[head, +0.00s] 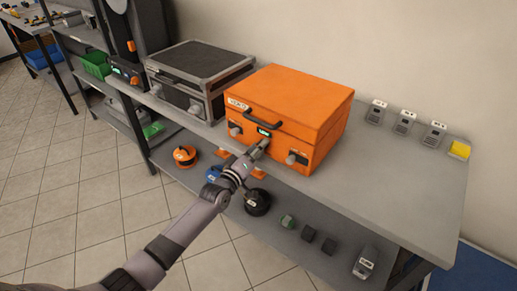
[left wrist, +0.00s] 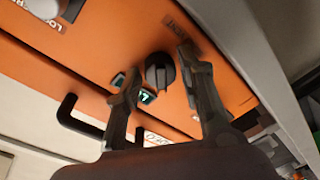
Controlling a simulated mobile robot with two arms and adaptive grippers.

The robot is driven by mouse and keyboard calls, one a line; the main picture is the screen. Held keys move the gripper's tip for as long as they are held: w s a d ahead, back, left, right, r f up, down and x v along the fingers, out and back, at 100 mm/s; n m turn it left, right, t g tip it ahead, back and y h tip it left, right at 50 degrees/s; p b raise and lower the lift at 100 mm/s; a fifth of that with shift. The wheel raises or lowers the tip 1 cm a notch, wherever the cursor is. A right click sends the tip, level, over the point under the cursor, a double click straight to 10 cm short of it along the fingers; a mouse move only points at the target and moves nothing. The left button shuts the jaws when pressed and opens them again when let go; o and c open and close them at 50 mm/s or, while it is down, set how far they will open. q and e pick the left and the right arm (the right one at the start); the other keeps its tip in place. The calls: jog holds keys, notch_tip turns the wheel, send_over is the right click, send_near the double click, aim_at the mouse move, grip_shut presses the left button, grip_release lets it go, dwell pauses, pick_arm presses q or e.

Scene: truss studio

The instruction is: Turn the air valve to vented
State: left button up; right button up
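The orange case (head: 290,105) stands closed on the bench top, with a black handle and latches on its front. In the left wrist view its front carries a round black valve knob (left wrist: 159,73) with a grey pointer bar, a label beside it and a small green-lit display (left wrist: 146,96). My left gripper (head: 260,146) is at the case's front, below the handle. In the left wrist view its fingers (left wrist: 162,62) are apart, with the knob between the tips; I cannot tell whether they touch it. In the head view the gripper hides the knob. My right gripper is not in view.
A black case (head: 200,75) stands left of the orange one. Small grey devices (head: 405,120) and a yellow block (head: 459,149) lie at the bench's right. The lower shelf holds an orange reel (head: 185,155), a black reel (head: 257,202) and small blocks. The floor in front is clear.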

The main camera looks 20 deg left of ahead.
pick_arm(q)
grip_shut()
dwell(0.4)
jog(key=m+b, duration=0.1)
jog(key=m, duration=0.3)
jog(key=shift+f+m, duration=0.15)
jog(key=shift+m, duration=0.25)
jog(key=m+b, duration=0.1)
jog(key=m, duration=0.3)
jog(key=shift+m+t+h, duration=0.3)
jog(key=shift+m+h, duration=0.1)
jog(key=shift+f+m+h+b, duration=0.1)
jog(key=shift+m+h+b, duration=0.25)
jog(key=shift+m, duration=2)
jog(key=shift+m+h+b, duration=0.35)
jog(key=shift+m, duration=2)
